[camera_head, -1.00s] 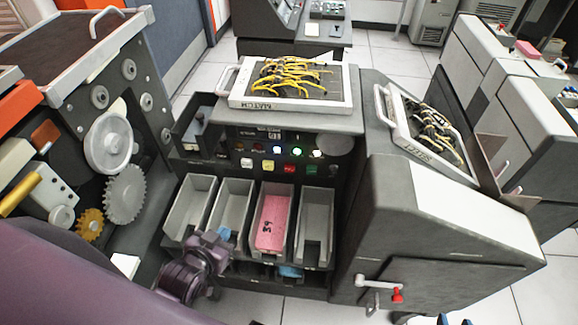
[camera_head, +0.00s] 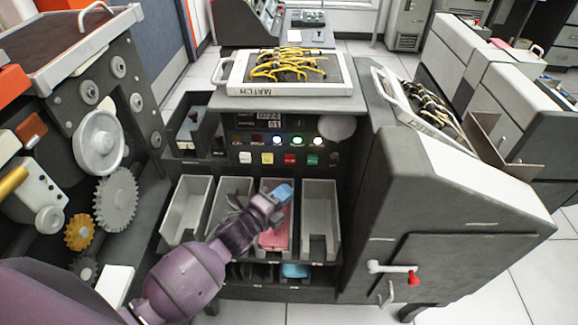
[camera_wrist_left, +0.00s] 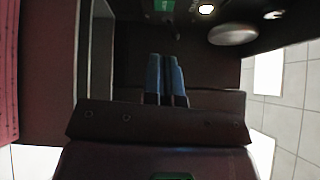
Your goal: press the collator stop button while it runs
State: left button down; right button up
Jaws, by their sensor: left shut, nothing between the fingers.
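The collator's panel in the head view has a row of buttons: white (camera_head: 245,158), yellow (camera_head: 267,158), red (camera_head: 290,159) and green (camera_head: 312,159). Their labels are too small to read, so which is marked stop is not legible. White and green lamps glow above them. My left gripper (camera_head: 281,192) is shut and empty, its blue fingertips over the third bin, below and apart from the red button. In the left wrist view the shut fingers (camera_wrist_left: 165,75) point toward the panel; a green button (camera_wrist_left: 165,5) shows at the top edge. The right gripper is not in view.
Grey bins stand below the buttons; the third holds pink cards (camera_head: 275,238), partly hidden by my gripper. A MATCH plugboard (camera_head: 285,88) with yellow wires lies on top. A sloped grey housing (camera_head: 440,230) is on the right, and a geared machine (camera_head: 95,140) on the left.

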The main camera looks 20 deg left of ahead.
aim_at(290, 159)
pick_arm(q)
jog(key=shift+s+d+m+h, duration=0.25)
jog(key=shift+m+h, duration=0.1)
jog(key=shift+m, duration=1)
jog(key=shift+s+d+m+h, duration=0.2)
jog(key=shift+s+m+h, duration=0.1)
jog(key=shift+m, duration=1.1)
jog(key=shift+s+d+m+h, duration=0.25)
jog(key=shift+m+h, duration=0.1)
jog(key=shift+m, duration=1)
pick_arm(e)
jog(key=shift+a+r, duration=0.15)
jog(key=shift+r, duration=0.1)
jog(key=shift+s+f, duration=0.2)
pick_arm(q)
jog(key=w+a+b, duration=0.2)
jog(key=w, duration=0.6)
jog(key=shift+w+a, duration=0.2)
jog(key=shift+w, duration=0.05)
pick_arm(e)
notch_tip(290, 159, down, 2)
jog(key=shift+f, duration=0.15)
pick_arm(q)
jog(key=shift+w+b, duration=0.2)
jog(key=shift+b, duration=0.15)
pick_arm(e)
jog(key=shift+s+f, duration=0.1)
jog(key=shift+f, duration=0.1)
